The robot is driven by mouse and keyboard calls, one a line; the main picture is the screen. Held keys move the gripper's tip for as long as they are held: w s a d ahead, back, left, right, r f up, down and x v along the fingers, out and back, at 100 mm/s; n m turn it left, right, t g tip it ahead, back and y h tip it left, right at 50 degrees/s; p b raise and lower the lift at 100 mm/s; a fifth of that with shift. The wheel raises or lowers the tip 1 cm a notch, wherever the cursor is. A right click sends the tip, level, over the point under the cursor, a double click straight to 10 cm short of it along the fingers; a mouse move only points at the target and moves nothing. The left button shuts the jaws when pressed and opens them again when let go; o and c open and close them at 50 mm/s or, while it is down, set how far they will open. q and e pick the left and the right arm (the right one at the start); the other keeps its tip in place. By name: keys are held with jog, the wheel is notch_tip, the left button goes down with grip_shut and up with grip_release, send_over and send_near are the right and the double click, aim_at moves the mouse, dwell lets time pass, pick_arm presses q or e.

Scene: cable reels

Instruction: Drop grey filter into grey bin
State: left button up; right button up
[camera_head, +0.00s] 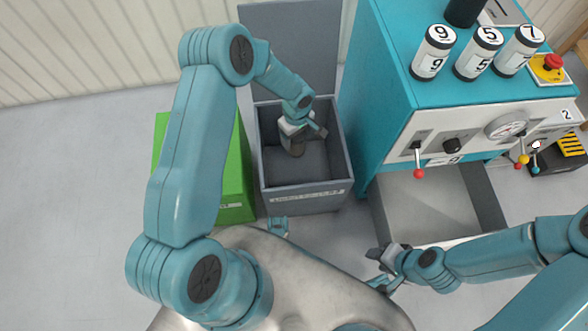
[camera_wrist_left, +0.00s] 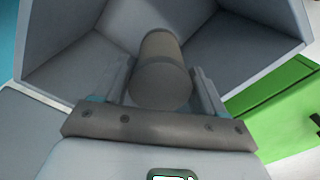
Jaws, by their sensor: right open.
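The grey filter (camera_head: 297,147) is a brownish-grey cylinder inside the opening of the grey bin (camera_head: 312,198). My left gripper (camera_head: 303,133) reaches down into the bin and is shut on the filter. In the left wrist view the filter (camera_wrist_left: 160,82) lies between the two fingers (camera_wrist_left: 164,84), its near end towards me and its far end pointing at the bin's inside (camera_wrist_left: 226,46). The bin's lid (camera_head: 292,45) stands open at the back. My right gripper (camera_head: 377,268) is open and empty, low in front of the teal machine.
A green bin (camera_head: 233,182) stands against the left of the grey one. The teal machine (camera_head: 385,110) with levers, a gauge and numbered canisters (camera_head: 433,52) stands on the right, an open grey tray (camera_head: 420,205) beneath. The floor at left is clear.

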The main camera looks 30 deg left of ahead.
pick_arm(q)
jog(key=shift+o, duration=1.3)
notch_tip(320, 180, up, 16)
jog(key=p, duration=0.4)
jog(key=shift+r, duration=0.15)
